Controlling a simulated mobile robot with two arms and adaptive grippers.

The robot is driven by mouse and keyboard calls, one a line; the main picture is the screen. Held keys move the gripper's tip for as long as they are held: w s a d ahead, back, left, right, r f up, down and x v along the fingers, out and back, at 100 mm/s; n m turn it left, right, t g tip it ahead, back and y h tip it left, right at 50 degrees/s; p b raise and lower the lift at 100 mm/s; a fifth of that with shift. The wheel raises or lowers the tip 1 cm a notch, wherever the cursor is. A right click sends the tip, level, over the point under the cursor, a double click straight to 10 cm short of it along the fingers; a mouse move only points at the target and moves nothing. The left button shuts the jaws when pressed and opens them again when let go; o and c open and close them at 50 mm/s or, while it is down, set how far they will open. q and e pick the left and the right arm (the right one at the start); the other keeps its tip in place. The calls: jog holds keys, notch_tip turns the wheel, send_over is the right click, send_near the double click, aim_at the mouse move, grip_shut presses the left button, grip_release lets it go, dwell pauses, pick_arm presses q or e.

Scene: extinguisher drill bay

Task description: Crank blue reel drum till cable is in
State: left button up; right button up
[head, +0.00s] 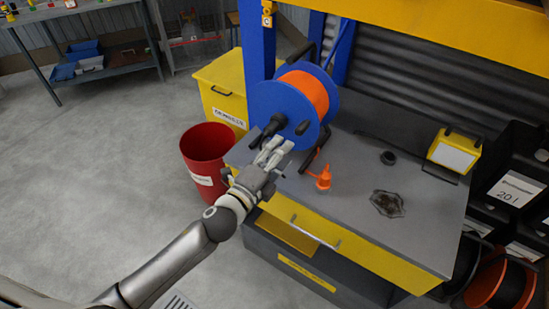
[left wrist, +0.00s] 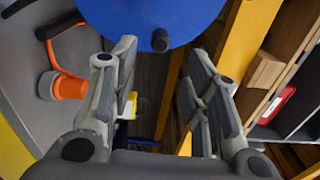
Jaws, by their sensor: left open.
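The blue reel drum (head: 275,103), wound with orange cable (head: 311,92), stands upright on the grey bench. Its near disc also shows at the top of the left wrist view (left wrist: 150,14). A dark knob (head: 302,127) sticks out from the disc; one knob (left wrist: 160,40) shows between and beyond my fingers in the left wrist view. My left gripper (head: 272,150) is open and empty, just below the disc's front face. My right gripper is out of view.
A red bin (head: 207,150) and a yellow box (head: 221,85) stand left of the bench (head: 350,220). A blue post rises behind the reel.

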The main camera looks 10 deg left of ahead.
pick_arm(q)
jog(key=shift+v, duration=1.05)
jog(key=s+a+f+n+g+y, duration=0.2)
jog(key=s+a+f+n, duration=0.1)
jog(key=f, duration=0.8)
jog(key=s+a+f+n+g+y, duration=0.1)
jog(key=s+a+f+n+g, duration=0.25)
jog(key=f, duration=0.85)
jog(key=s+a+f+n+g+y, duration=0.2)
jog(key=a+f+n, duration=0.15)
jog(key=f, duration=0.75)
jog(key=s+a+f+n+g, duration=0.2)
jog(key=s+f+n+g, duration=0.25)
jog(key=s+f, duration=0.9)
jog(key=s+f+n+g, duration=0.2)
jog(key=s+f, duration=0.2)
jog(key=s, duration=0.7)
jog(key=s+f+n+g, duration=0.2)
jog(key=s+f+n, duration=0.1)
jog(key=s, duration=0.8)
jog(key=shift+s+d+f+n+y, duration=0.35)
jog(key=shift+f+y, duration=0.05)
jog(key=shift+f, duration=0.25)
